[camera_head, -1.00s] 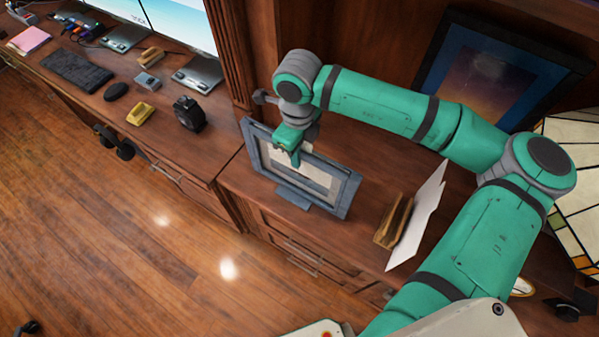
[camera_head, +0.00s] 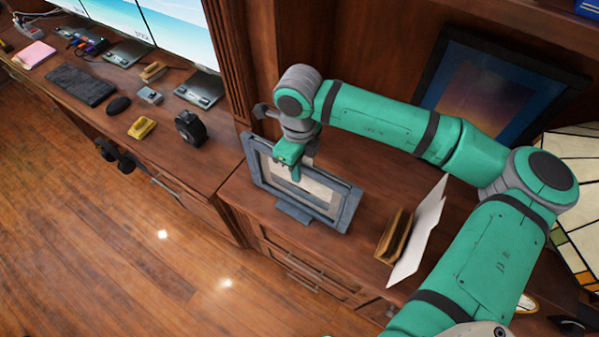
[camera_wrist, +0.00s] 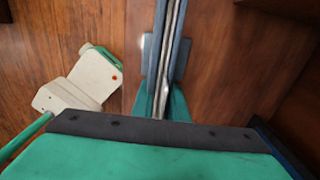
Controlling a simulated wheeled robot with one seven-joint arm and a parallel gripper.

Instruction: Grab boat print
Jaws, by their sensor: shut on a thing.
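The print (camera_head: 318,188) stands upright on the wooden counter in a blue-grey frame with a foot, tilted slightly back. Its picture is partly covered by my fingers, and I cannot make out a boat. My gripper (camera_head: 295,168) reaches down over the frame's top edge and is shut on it. In the wrist view the frame (camera_wrist: 170,50) shows edge-on, running up from between the green fingertips of my gripper (camera_wrist: 160,105). The foot appears to rest on the counter; I cannot tell whether it is lifted.
A wooden holder with white paper (camera_head: 418,235) stands right of the frame. A larger dark-framed picture (camera_head: 490,90) leans against the back wall. A stained-glass lamp (camera_head: 570,190) is at the far right. A desk with a keyboard (camera_head: 80,83) and a black tape dispenser (camera_head: 190,128) lies left.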

